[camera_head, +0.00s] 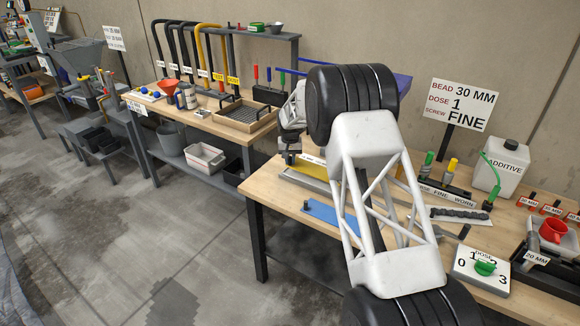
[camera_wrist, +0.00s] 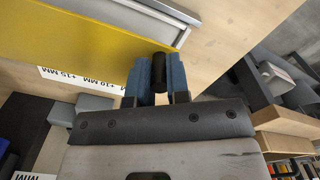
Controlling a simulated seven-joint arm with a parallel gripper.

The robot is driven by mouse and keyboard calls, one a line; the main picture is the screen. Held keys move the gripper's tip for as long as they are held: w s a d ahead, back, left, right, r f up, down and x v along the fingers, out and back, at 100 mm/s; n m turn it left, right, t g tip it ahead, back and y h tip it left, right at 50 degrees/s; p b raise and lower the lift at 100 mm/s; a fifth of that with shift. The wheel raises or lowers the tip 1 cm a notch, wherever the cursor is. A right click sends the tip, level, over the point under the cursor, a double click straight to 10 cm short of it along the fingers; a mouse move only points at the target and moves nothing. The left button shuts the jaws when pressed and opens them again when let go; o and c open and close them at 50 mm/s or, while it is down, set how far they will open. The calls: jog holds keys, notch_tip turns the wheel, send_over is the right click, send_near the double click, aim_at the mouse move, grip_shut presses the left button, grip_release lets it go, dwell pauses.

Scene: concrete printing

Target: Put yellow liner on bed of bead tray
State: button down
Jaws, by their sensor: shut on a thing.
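The yellow liner (camera_head: 312,171) is a flat strip beside or over the grey bead tray (camera_head: 305,189) on the wooden bench. In the wrist view the liner (camera_wrist: 90,47) runs left from my fingers, and the grey tray (camera_wrist: 150,12) lies beyond its upper edge. My gripper (camera_head: 290,157) is at the left end of the liner. In the wrist view its blue fingers (camera_wrist: 157,75) are shut on a black knob (camera_wrist: 158,70) at the liner's end. I cannot tell whether the liner touches the tray bed. My arm hides the tray's right end.
A blue strip (camera_head: 330,215) lies in front of the tray. A white label strip (camera_wrist: 83,80) lies near the liner. At right stand a dose dial box (camera_head: 482,270), an additive jug (camera_head: 499,168) and a sign (camera_head: 459,104). A second bench (camera_head: 190,122) holds a wooden tray (camera_head: 240,115).

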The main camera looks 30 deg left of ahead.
aim_at(290, 165)
jog(key=shift+w+f, duration=0.1)
jog(key=shift+f, duration=1.65)
jog(key=shift+f, duration=0.15)
jog(key=c, duration=1.1)
grip_release()
notch_tip(290, 165, up, 12)
jog(key=shift+r, duration=0.15)
